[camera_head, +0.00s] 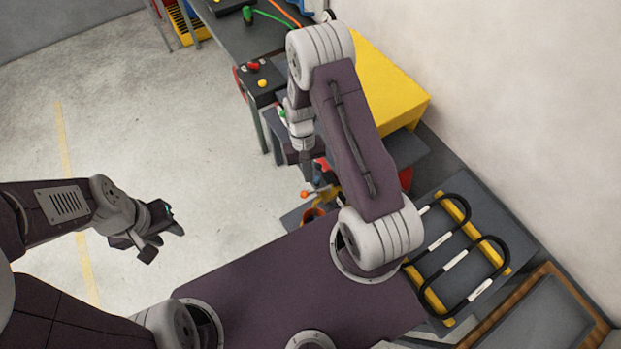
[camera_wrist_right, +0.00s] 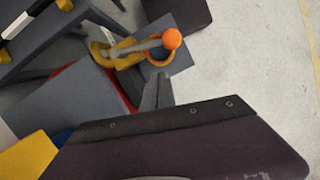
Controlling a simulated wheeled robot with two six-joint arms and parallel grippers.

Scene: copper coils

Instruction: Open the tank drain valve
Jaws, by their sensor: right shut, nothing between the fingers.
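The drain valve shows in the right wrist view as a yellow body (camera_wrist_right: 104,54) with a grey lever (camera_wrist_right: 140,46) ending in an orange ball knob (camera_wrist_right: 171,39). In the head view the orange knob (camera_head: 305,194) shows just below my right gripper (camera_head: 307,172), which is partly hidden by its own arm. In the wrist view my right gripper's fingers (camera_wrist_right: 160,92) are shut and empty, apart from the lever and knob. My left gripper (camera_head: 166,243) is open and empty over bare floor, far left of the valve.
An orange bucket (camera_head: 312,215) stands below the valve. A yellow sloped box (camera_head: 388,82) is behind my right arm. A bench with a red-and-yellow button box (camera_head: 258,82) stands at the top. A rack with black-and-white handles (camera_head: 465,245) is at right. The floor at left is clear.

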